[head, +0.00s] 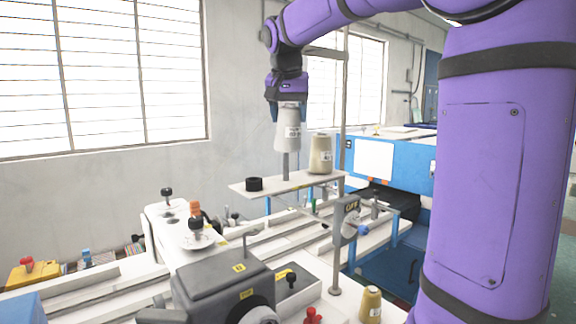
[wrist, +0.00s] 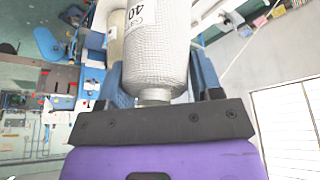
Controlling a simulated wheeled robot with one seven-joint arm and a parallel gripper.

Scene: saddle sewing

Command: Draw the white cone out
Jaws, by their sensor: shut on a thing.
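The white cone (head: 289,128) is a tapered thread spool with a label, held upright in my gripper (head: 289,100). It hangs above the small shelf (head: 240,186), with a grey upright post below it; I cannot tell whether the post is still inside the cone. In the wrist view the white cone (wrist: 157,50) fills the space between the blue fingers of my gripper (wrist: 155,85), which is shut on its narrow end. A beige cone (head: 320,154) stands on the shelf to the right, and part of it shows behind the white cone in the wrist view (wrist: 115,40).
A metal pole (head: 341,230) stands beside the shelf. Below are a grey machine head (head: 225,283), a white bed with knobs, and another beige cone (head: 370,303). A blue cabinet (head: 400,155) stands behind.

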